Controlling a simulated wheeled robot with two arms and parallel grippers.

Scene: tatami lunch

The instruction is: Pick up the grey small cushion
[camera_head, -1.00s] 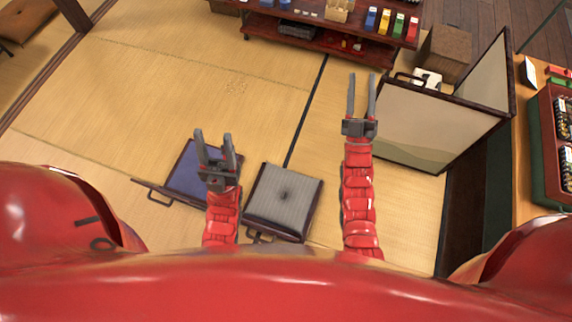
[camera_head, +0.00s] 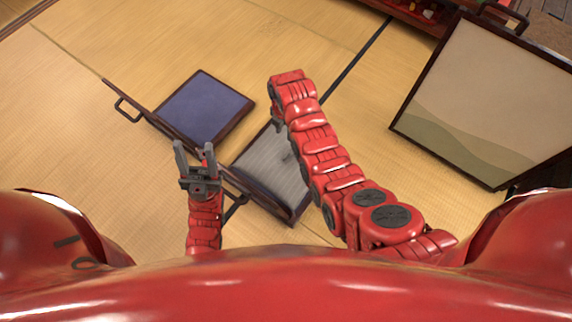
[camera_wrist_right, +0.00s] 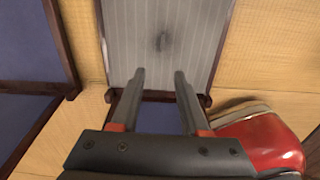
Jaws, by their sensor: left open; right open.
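The grey small cushion (camera_head: 269,163) is striped and has a dark tuft in its middle. It lies in a dark wooden frame on the tatami, and my right arm covers part of it in the head view. In the right wrist view the cushion (camera_wrist_right: 165,45) is just beyond the fingertips. My right gripper (camera_wrist_right: 158,75) is open and empty, pointing at the cushion; in the head view it is mostly hidden behind its own arm. My left gripper (camera_head: 194,150) is open and empty, to the left of the cushion.
A blue cushion (camera_head: 205,106) in a similar frame lies to the upper left. A framed screen (camera_head: 485,95) stands at the right. A shelf (camera_head: 410,12) is at the top. The tatami (camera_head: 70,150) at the left is clear.

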